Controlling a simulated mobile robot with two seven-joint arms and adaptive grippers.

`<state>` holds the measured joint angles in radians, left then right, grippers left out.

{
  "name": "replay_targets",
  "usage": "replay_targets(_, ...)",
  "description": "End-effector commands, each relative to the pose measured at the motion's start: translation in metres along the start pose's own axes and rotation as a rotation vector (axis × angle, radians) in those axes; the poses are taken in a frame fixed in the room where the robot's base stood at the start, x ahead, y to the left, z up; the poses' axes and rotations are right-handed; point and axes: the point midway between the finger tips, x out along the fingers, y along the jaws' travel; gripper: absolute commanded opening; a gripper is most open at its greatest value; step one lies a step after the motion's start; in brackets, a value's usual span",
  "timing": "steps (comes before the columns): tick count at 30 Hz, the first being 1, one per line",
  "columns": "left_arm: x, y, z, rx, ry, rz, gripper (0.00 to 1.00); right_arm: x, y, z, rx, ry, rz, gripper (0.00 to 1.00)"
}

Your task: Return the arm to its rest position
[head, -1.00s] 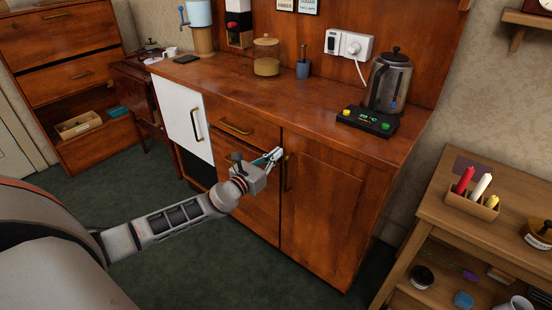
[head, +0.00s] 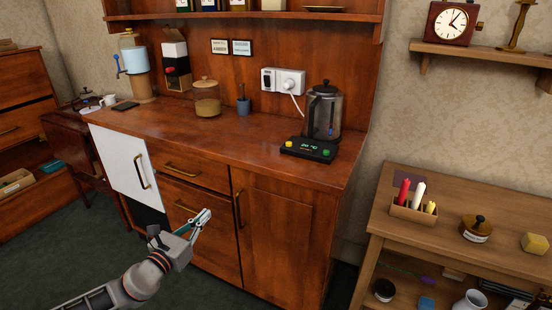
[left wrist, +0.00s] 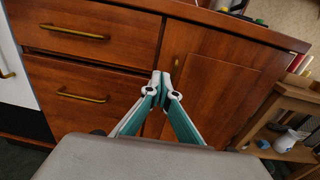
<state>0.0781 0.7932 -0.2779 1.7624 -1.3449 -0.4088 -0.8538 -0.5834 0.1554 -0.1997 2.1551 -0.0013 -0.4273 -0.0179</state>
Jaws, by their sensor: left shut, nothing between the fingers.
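My left gripper (head: 203,216) is in front of the wooden cabinet (head: 285,235), below the counter's front edge. Its fingers are together with nothing between them. In the left wrist view the teal-lined fingers (left wrist: 161,82) meet at their tips before the cabinet's door and drawers. The gripper appears apart from the door handle (head: 239,208) and the drawer handle (head: 186,207). My left arm comes in from the lower left. My right gripper is not in view.
The counter (head: 170,133) bears a kettle (head: 322,110) on its base, a lidded jar (head: 207,98) and a dispenser (head: 137,70). A side table (head: 385,215) stands at the right. Dark green floor (head: 60,240) lies open at the lower left.

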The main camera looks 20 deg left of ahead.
Motion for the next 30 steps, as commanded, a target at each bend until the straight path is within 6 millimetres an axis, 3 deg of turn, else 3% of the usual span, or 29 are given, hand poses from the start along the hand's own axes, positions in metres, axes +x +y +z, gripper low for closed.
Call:
replay_targets(5,-0.005,-0.005,-0.003,-0.068,0.013,0.006,0.00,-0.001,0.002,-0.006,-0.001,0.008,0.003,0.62)
replay_targets(8,-0.022,-0.021,-0.016,-0.280,0.056,0.028,0.00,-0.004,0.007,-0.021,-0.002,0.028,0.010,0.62)
replay_targets(14,-0.093,-0.083,-0.066,-1.077,0.214,0.164,0.00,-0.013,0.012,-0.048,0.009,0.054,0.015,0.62)
replay_targets(18,-0.158,-0.140,-0.097,-1.677,0.314,0.336,0.00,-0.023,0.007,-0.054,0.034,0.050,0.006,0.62)
replay_targets(21,-0.203,-0.180,-0.109,-2.074,0.356,0.488,0.00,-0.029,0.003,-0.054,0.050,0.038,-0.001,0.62)
replay_targets(25,-0.249,-0.221,-0.114,-2.479,0.365,0.681,0.00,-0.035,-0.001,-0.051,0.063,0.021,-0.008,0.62)
replay_targets(30,-0.281,-0.249,-0.114,-2.759,0.344,0.838,0.00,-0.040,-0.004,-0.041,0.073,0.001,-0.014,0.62)
